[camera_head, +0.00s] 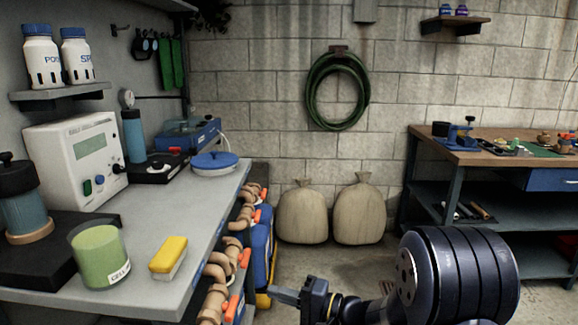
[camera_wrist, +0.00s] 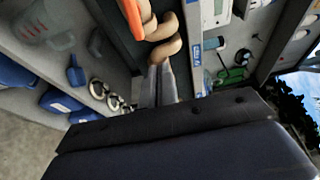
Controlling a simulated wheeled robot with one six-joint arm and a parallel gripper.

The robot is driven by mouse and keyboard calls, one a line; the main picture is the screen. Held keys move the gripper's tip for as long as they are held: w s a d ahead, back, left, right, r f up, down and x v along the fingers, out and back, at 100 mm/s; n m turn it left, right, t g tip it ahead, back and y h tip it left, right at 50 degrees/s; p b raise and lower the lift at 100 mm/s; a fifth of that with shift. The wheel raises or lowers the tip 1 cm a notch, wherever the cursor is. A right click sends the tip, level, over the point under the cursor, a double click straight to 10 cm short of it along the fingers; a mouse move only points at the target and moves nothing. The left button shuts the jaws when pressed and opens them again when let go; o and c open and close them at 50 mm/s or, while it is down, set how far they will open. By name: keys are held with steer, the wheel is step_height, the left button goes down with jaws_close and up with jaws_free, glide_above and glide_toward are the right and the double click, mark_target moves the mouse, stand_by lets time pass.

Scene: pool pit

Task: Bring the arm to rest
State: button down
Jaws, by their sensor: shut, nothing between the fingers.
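My arm shows at the lower right of the head view, low over the floor in front of the grey counter (camera_head: 135,255). My gripper (camera_head: 276,293) points left toward the counter's pipe-lined front side. In the wrist view my gripper (camera_wrist: 160,68) has its two grey fingers side by side, shut, with nothing held. The fingertips appear near the tan pipes (camera_wrist: 162,35); I cannot tell whether they touch.
On the counter stand a green cup (camera_head: 100,254), a yellow sponge (camera_head: 169,257), a white device (camera_head: 80,160) and a blue-lidded dish (camera_head: 214,163). Two sacks (camera_head: 303,213) lean on the back wall. A workbench (camera_head: 470,158) stands at right. Floor between is clear.

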steer(key=s+f+n+g+h+b, duration=0.1)
steer(key=s+f+g+b, duration=0.3)
steer(key=s, duration=0.7)
step_height(320, 180, down, 3)
steer(key=shift+s+r+g+h+b, duration=0.2)
steer(key=shift+s+g+h+b, duration=0.2)
steer(key=shift+h+b, duration=0.2)
steer(key=shift+d, duration=0.1)
